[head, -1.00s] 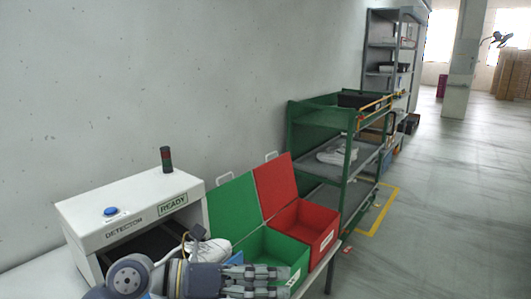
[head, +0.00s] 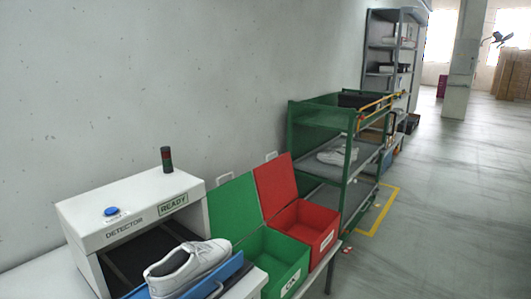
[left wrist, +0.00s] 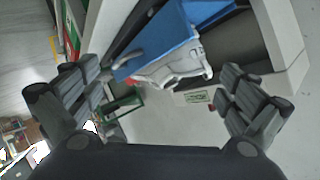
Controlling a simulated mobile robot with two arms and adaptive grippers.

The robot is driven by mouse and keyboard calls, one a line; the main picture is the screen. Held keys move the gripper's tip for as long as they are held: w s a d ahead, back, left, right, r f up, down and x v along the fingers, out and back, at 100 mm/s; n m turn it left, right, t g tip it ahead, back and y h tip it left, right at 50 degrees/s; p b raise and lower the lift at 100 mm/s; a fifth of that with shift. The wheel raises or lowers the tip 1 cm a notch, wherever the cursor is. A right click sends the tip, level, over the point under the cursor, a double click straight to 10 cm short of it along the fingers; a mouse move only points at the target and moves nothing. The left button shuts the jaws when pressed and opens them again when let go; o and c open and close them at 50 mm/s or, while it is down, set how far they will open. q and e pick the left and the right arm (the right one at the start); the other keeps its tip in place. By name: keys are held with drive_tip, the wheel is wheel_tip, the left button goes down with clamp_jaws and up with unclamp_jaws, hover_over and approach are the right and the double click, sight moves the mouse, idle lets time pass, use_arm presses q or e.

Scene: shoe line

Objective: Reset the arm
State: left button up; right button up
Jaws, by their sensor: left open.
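My left gripper (left wrist: 162,72) shows only in the left wrist view. Its two fingers are spread wide apart, with nothing between them in contact. Beyond the fingers are a white shoe (left wrist: 172,72) and a blue tray (left wrist: 165,38). In the head view the white shoe (head: 187,266) rests on the blue tray (head: 222,277) in front of the detector's opening. My left arm is out of the head view. My right gripper is in neither view.
The white detector (head: 85,225) has a blue button and a READY sign. To its right stand an open green box (head: 297,258) and an open red box (head: 327,240). A green shelf cart (head: 347,165) stands behind them. The floor at right is clear.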

use_arm(q)
drive_tip(key=s+d+f+n+g+h, duration=0.1)
drive_tip(key=s+f+g, duration=0.5)
drive_tip(key=s, duration=0.4)
drive_tip(key=s+d+f+n+g+h, duration=0.1)
drive_tip(key=s+f+g, duration=0.3)
drive_tip(key=s+f, duration=0.6)
drive_tip(key=s+f+g, duration=0.1)
drive_tip(key=s+f, duration=0.2)
drive_tip(key=f, duration=2.3)
drive_tip(key=s+a+f+g, duration=0.1)
drive_tip(key=s+a+f, duration=0.2)
drive_tip(key=s+f, duration=1.1)
drive_tip(key=shift+s, duration=1.05)
